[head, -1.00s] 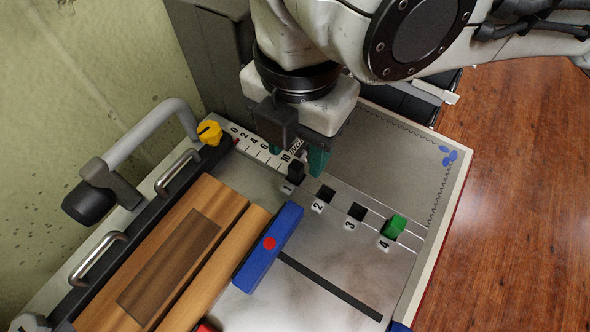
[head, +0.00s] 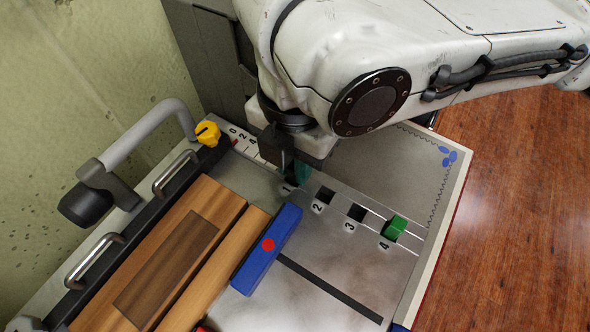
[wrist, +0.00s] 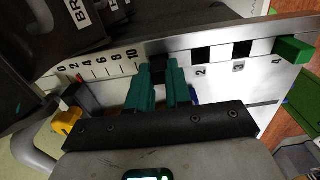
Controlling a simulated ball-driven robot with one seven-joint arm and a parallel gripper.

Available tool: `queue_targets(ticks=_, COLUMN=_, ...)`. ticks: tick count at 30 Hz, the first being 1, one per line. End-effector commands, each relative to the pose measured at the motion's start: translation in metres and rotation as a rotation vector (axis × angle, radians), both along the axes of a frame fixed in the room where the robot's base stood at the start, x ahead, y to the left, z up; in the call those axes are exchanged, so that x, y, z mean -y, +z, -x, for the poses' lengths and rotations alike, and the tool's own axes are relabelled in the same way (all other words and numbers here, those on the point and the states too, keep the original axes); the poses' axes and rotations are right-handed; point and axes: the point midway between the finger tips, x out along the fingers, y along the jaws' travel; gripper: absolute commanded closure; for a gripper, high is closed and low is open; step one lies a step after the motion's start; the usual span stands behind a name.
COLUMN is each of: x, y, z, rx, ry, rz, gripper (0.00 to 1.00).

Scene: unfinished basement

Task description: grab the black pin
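The black pin (wrist: 157,74) shows in the wrist view between the teal fingertips, at the slot 1 end of the row on the metal board (head: 330,262). My gripper (wrist: 158,70) is low at the board, with a finger on each side of the pin. The gap between the fingers is narrow, about the pin's width, and they appear shut on it. In the head view my gripper (head: 295,174) hides the pin. The pin appears still at the board.
A green block (head: 395,227) sits at slot 4; slots 2 and 3 look dark and empty. A blue bar with a red dot (head: 268,247) lies near the gripper. A yellow knob (head: 208,132), metal handles and wooden blocks (head: 165,255) are on the left.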

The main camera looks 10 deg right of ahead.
Motion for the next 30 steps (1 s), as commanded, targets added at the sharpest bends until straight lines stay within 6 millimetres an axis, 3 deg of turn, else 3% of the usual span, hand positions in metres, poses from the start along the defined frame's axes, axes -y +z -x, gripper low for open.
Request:
queue_targets(ticks=5, x=0.000, y=0.000, z=0.000, rx=0.000, ry=0.000, rz=0.000, gripper=1.00)
queue_targets(ticks=19, x=0.000, y=0.005, z=0.000, rx=0.002, ry=0.000, rz=-0.001, gripper=1.00)
queue_targets(ticks=26, x=-0.001, y=0.030, z=-0.001, rx=0.003, ry=0.001, rz=-0.001, gripper=1.00)
queue_targets(ticks=30, x=0.009, y=0.049, z=0.011, rx=0.003, ry=0.000, rz=-0.001, gripper=1.00)
